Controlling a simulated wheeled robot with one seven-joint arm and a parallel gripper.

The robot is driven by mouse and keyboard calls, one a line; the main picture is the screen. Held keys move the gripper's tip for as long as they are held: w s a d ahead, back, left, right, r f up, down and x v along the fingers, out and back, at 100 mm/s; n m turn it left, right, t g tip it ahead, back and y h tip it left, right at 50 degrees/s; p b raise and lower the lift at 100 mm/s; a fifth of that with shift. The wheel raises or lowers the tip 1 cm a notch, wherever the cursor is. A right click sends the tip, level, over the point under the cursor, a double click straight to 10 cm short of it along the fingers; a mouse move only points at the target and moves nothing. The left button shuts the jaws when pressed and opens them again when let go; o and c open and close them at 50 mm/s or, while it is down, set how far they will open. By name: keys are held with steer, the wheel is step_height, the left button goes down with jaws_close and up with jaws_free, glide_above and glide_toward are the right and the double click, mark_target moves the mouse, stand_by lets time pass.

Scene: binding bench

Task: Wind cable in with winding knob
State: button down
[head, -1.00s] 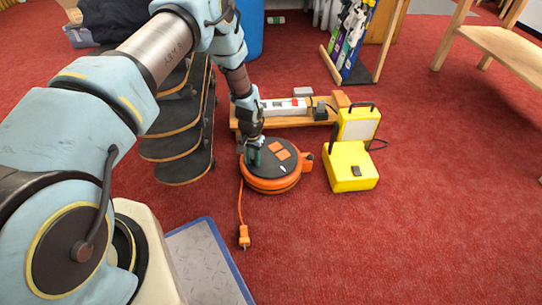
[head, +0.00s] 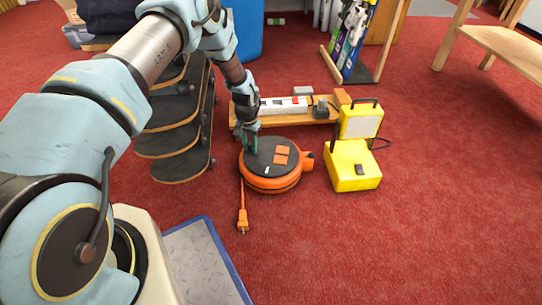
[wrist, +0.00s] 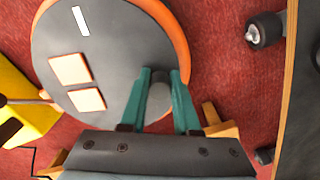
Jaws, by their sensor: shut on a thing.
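The orange cable reel (head: 271,184) with a dark grey top stands on the red carpet. The winding knob (wrist: 158,92), a grey peg on the reel's top, shows in the wrist view between my fingers. My gripper (head: 250,147) is shut on the knob, near the left back edge of the top. The orange cable (head: 241,195) hangs out of the reel's left side and runs forward on the carpet to its plug (head: 243,222). The fingers partly hide the knob.
A yellow work lamp (head: 353,165) stands right of the reel. A low wooden bench (head: 300,120) with a white power strip (head: 284,105) is behind it. Stacked skateboards (head: 183,155) are at the left. The carpet in front and to the right is clear.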

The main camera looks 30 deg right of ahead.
steer(key=shift+w+d+f+b, duration=0.1)
steer(key=shift+w+d+b, duration=0.2)
steer(key=shift+w+b, duration=0.25)
steer(key=shift+w+d+f+b, duration=0.1)
steer(key=shift+w+d+b, duration=0.15)
steer(key=shift+w+b, duration=0.3)
steer(key=shift+w+d+r, duration=0.25)
steer(key=shift+w+d, duration=0.1)
steer(key=shift+d, duration=0.05)
steer(key=c, duration=0.8)
jaws_free()
steer(key=shift+c, duration=0.2)
steer(key=o, duration=0.8)
steer(key=shift+s+d, duration=0.25)
steer(key=shift+o, duration=0.2)
step_height(320, 180, up, 7)
steer(key=p, duration=0.4)
steer(key=shift+p, duration=0.35)
